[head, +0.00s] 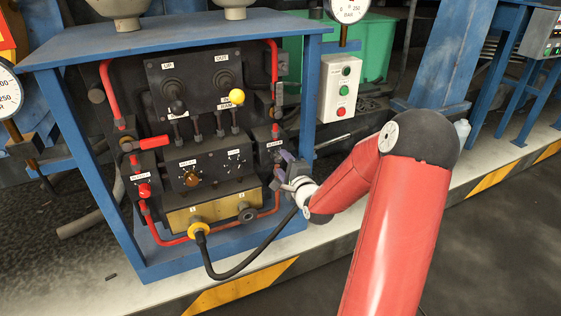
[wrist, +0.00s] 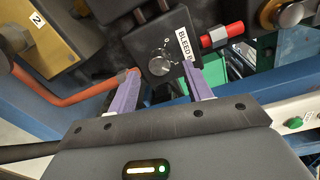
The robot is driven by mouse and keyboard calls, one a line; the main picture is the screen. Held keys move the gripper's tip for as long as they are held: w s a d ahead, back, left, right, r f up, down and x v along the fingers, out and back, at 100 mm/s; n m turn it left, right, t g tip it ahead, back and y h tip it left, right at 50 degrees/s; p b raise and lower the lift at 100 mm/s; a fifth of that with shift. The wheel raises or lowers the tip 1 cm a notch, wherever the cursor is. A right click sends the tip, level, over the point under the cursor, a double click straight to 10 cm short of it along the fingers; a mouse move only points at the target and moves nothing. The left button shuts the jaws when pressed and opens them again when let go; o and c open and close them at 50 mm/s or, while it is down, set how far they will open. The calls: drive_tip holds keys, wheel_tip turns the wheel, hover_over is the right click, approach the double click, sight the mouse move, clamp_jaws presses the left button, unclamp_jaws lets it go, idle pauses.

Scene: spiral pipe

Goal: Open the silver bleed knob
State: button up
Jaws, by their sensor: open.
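The silver bleed knob (wrist: 159,66) is a small round dial on a black block, beside a white label reading BLEED, in the wrist view. My gripper (wrist: 163,74) is open. Its two purple fingers are on either side of the knob in the picture, with nothing between them clearly gripped. I cannot tell how far the fingertips are from the knob. In the head view my gripper (head: 284,172) is at the right side of the black panel, by the right-hand block; the knob is hard to make out there.
A red pipe (wrist: 62,92) runs close by on the left. In the head view, the blue frame post (head: 308,95) stands right of the panel, and a black hose (head: 245,268) hangs below.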

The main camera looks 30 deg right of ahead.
drive_tip(key=s, duration=0.5)
drive_tip(key=shift+w+a+r, duration=0.1)
drive_tip(key=shift+a, duration=0.05)
drive_tip(key=s+a+r+n+g+h, duration=0.2)
drive_tip(key=s+a+r+n+g, duration=0.45)
drive_tip(key=n, duration=0.45)
drive_tip(key=s+a+r+n+g+y, duration=0.1)
drive_tip(key=s+a+n, duration=0.2)
drive_tip(key=s, duration=0.4)
drive_tip(key=s+a+r+n+g, duration=0.1)
drive_tip(key=s+a+n+g, duration=0.1)
drive_tip(key=s, duration=0.5)
drive_tip(key=s+a+r+n+g+y+p, duration=0.1)
drive_tip(key=s+a+r+n+g, duration=0.1)
drive_tip(key=s+a+n, duration=0.2)
drive_tip(key=s+a, duration=0.2)
drive_tip(key=s, duration=0.1)
drive_tip(key=shift+s+a+n+y, duration=0.2)
drive_tip(key=shift+s+n+y, duration=0.1)
drive_tip(key=shift+n, duration=0.1)
